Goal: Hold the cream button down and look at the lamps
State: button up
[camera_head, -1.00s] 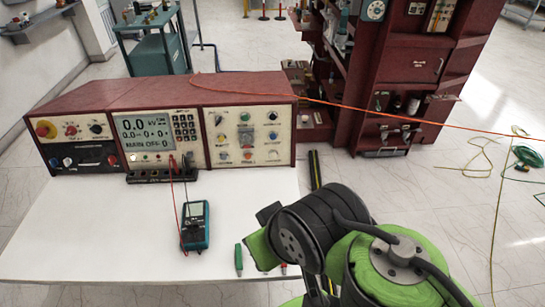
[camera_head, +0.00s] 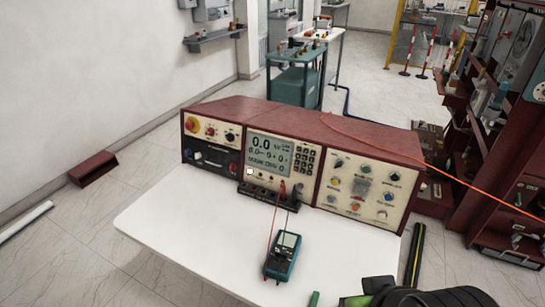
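A dark red test console (camera_head: 375,138) stands at the back of a white table, with a display (camera_head: 270,151) in its middle panel. A small cream button (camera_head: 250,171) shows below the display's left side; nothing touches it. The right panel (camera_head: 362,184) carries small coloured round fittings, yellow, red, blue and black among them. At this size I cannot tell which are lamps, buttons or knobs, or whether any is lit.
A teal handheld meter (camera_head: 283,256) lies on the white table (camera_head: 185,225) before the console, with a red lead up to it. An orange cable (camera_head: 440,163) runs off right. The table's left side is clear.

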grip_shut()
dwell(1.6)
